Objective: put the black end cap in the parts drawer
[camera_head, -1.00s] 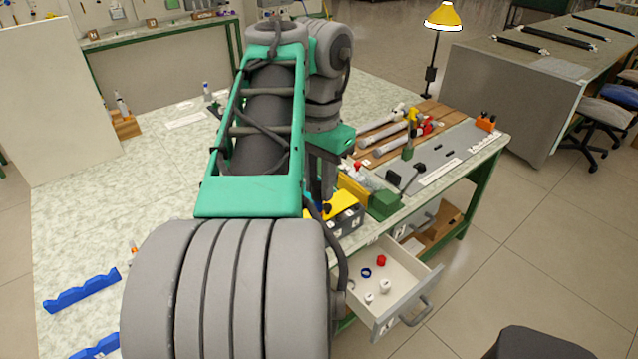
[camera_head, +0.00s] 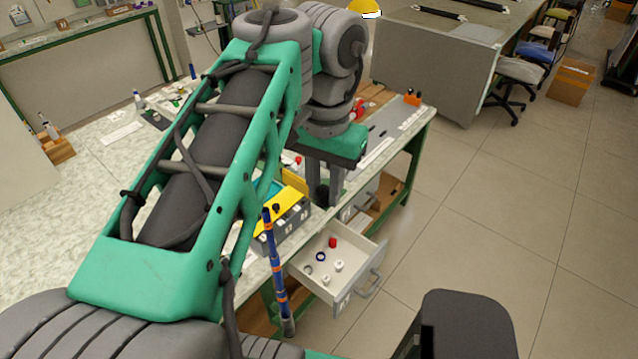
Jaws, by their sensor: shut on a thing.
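My gripper (camera_head: 323,196) points down near the table's front edge, just behind the open drawer in the picture. Its grey fingers are shut on a small dark piece, which looks like the black end cap (camera_head: 322,194); the fingers hide part of it. The parts drawer (camera_head: 364,271) is pulled out below the tabletop. It holds a red cap (camera_head: 333,242), a blue ring (camera_head: 320,257), a grey ring (camera_head: 308,269) and two white pieces (camera_head: 339,266).
A grey block with a yellow top (camera_head: 290,215) stands on the table (camera_head: 110,165) left of my gripper. A red-topped piece (camera_head: 297,160) is behind it. A lower shelf or drawer (camera_head: 388,195) shows at right. The floor (camera_head: 470,220) right of the drawer is clear.

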